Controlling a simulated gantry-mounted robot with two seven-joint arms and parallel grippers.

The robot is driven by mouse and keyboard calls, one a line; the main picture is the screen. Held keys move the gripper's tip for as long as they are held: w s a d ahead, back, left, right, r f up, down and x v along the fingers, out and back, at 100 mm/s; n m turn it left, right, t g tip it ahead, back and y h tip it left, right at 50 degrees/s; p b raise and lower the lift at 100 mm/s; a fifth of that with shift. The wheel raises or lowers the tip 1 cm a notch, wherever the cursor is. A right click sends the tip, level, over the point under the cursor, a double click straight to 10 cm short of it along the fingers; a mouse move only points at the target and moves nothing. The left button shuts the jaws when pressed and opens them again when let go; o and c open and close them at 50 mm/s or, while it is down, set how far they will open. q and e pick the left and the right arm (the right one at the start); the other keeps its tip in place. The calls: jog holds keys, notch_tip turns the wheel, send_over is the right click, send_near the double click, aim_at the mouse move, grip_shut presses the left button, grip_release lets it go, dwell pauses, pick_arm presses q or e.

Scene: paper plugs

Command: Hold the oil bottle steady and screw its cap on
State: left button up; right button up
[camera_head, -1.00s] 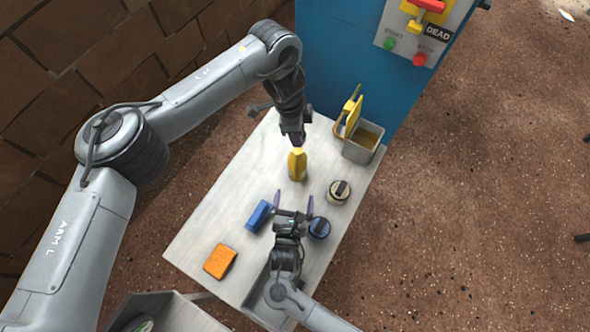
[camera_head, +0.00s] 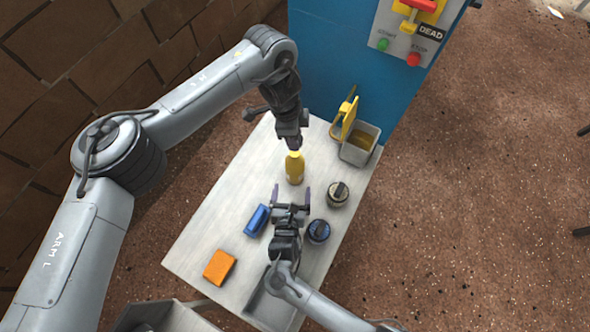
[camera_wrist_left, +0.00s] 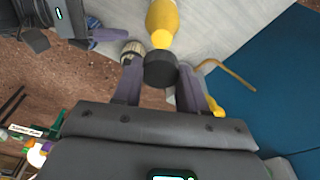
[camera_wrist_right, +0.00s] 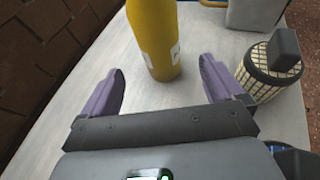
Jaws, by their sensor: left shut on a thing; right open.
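The yellow oil bottle (camera_head: 295,171) stands upright on the pale table, below my left gripper (camera_head: 294,145). In the left wrist view the black cap (camera_wrist_left: 160,69) is between my left fingers, which are shut on it. The cap is in line with the top of the bottle (camera_wrist_left: 162,18); I cannot tell whether it sits on the neck. My right gripper (camera_head: 291,192) is open and empty, low over the table on the near side of the bottle. In the right wrist view the bottle (camera_wrist_right: 155,35) is ahead, between the line of the fingers and apart from them.
A patterned jar (camera_head: 338,195) and a blue-and-black round thing (camera_head: 318,231) stand right of my right gripper. A blue block (camera_head: 257,220) and an orange block (camera_head: 219,267) lie left. A metal bin (camera_head: 357,151) stands behind, by the blue cabinet (camera_head: 340,65).

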jog(key=x, duration=0.8)
jog(key=shift+s, duration=0.1)
jog(key=c, duration=1.6)
pick_arm(q)
send_over(296, 157)
jog(key=shift+w+a+f, duration=0.1)
jog(key=shift+a+f, duration=0.1)
jog(key=shift+f, duration=1.05)
jog(key=shift+a+f, duration=0.15)
jog(key=shift+f, duration=1.1)
jog(key=shift+f, duration=0.1)
jog(key=shift+f, duration=0.8)
jog(key=shift+f, duration=0.5)
